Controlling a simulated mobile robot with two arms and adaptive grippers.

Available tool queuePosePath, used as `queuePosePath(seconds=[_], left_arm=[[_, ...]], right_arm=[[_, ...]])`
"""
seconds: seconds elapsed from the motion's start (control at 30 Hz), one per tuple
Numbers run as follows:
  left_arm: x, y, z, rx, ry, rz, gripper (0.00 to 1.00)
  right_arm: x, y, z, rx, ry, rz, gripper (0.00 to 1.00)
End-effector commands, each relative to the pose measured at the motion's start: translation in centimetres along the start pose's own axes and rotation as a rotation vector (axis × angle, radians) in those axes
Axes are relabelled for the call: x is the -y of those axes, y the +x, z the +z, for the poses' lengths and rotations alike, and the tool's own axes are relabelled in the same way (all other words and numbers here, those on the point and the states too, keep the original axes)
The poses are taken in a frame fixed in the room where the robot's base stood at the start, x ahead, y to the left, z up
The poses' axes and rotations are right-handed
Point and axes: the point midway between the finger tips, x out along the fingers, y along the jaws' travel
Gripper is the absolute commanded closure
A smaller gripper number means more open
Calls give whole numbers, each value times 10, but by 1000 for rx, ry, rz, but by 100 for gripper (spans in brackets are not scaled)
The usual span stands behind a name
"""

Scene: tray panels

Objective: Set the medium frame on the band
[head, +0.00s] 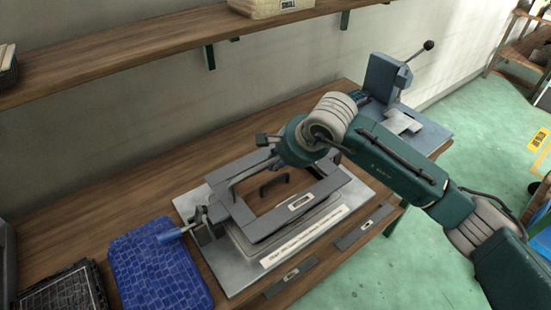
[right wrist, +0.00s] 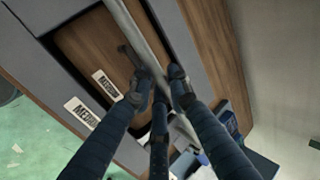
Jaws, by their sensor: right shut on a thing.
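The medium frame (head: 262,222) is a dark grey rectangular frame with a white label. In the right wrist view its label (right wrist: 80,112) reads MEDIUM. My right gripper (head: 278,158) is above its far side; in the wrist view its fingers (right wrist: 163,88) are closed around a pale bar that crosses the frame. The frame is over a grey stepped base with a pale lettered strip (head: 303,238) along its front. I cannot tell whether the frame touches the base. A brown surface with a dark handle (head: 273,182) shows inside the frame. My left gripper is not in view.
A blue tray (head: 160,275) and a black basket (head: 62,290) stand at left. A clamp with a blue handle (head: 178,234) is at the base's left. Labelled grey strips (head: 364,226) lie in front.

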Motion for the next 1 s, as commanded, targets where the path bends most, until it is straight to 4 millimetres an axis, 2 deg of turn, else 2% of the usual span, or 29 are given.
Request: queuePosePath(seconds=[0.07,0.2,0.47,1.0], left_arm=[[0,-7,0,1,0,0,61],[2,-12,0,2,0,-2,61],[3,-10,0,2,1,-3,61],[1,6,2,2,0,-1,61]], right_arm=[[14,5,2,2,0,-1,100],[3,17,1,2,0,1,100],[2,18,0,1,-2,-2,100],[-5,29,0,0,-1,-2,100]])
